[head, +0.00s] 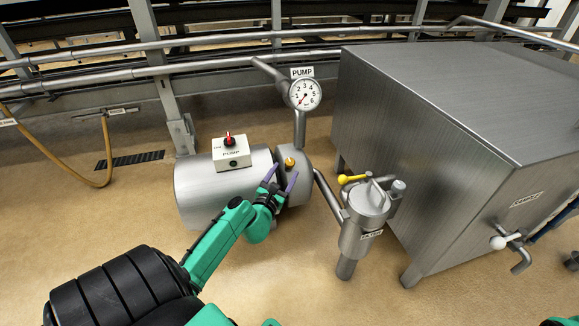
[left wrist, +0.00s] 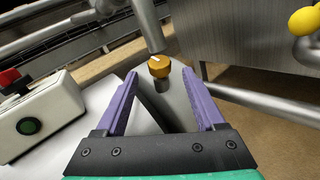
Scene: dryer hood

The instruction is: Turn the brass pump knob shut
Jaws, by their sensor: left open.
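The brass pump knob (head: 290,163) sits on top of the rounded end of the steel pump (head: 205,196). In the left wrist view the knob shows beyond and between the two fingertips (left wrist: 160,82), with clear space on both sides. I see no contact. My right gripper cannot be made out in the head view.
A white switch box (head: 232,153) with a red switch and green button sits on the pump. A pressure gauge (head: 305,94) on a pipe stands behind the knob. A filter (head: 365,215) with a yellow-handled valve (head: 350,179) and a large steel tank (head: 450,110) stand right.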

